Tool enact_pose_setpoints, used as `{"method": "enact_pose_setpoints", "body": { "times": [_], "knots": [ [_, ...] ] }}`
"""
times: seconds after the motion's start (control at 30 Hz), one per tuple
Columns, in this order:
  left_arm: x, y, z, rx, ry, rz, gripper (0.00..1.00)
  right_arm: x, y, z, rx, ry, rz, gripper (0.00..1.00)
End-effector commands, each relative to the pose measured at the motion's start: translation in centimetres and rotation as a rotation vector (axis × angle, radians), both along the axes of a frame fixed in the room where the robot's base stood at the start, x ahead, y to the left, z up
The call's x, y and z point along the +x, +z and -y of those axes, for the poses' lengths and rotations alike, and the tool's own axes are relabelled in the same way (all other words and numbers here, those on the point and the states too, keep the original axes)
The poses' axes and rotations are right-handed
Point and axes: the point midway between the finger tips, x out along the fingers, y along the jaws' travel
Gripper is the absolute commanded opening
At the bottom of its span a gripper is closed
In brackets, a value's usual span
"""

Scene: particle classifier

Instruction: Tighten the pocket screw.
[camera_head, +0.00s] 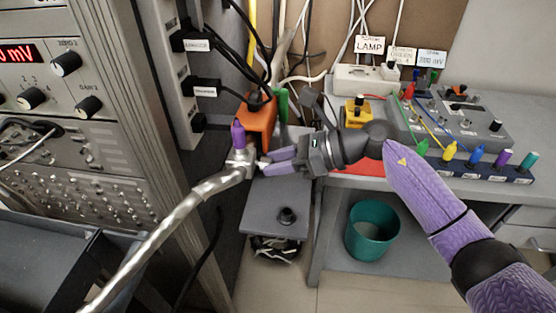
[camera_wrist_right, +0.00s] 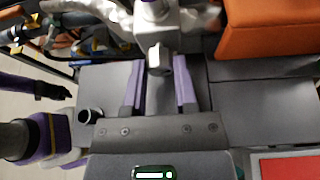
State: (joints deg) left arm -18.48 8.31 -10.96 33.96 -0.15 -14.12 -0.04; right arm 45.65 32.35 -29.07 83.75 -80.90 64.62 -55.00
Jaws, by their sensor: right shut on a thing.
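A silver metal fitting (camera_head: 240,160) with a purple knob (camera_head: 238,134) on top sits at the end of a bent metal pipe. My right gripper (camera_head: 266,164) reaches it from the right in the head view, its purple fingers at the fitting's near side. In the right wrist view, the fitting (camera_wrist_right: 154,22) is at the top centre. A short metal screw end (camera_wrist_right: 159,60) sticks out from it between the two finger tips (camera_wrist_right: 160,70), and the gripper is shut on it. The exact contact is hard to see. My left gripper does not show in the head view.
An orange box (camera_head: 258,122) stands just behind the fitting. A grey platform (camera_head: 265,211) lies below the gripper. The instrument rack (camera_head: 150,100) is close on the left. A bench with a control box (camera_head: 470,115) and a teal bin (camera_head: 371,231) are on the right.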

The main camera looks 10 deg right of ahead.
Motion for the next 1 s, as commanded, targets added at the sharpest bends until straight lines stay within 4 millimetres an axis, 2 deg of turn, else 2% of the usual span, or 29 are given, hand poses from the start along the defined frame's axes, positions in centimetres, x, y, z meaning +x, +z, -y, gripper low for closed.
{"method": "enact_pose_setpoints", "body": {
  "times": [0.5,1.0],
  "knots": [
    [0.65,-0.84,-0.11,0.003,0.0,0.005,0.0,0.28,-0.12,0.09,0.097,-0.001,-0.299,0.0],
    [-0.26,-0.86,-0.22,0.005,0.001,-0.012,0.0,0.29,-0.05,0.09,0.118,-0.001,-0.359,0.0]
  ]
}}
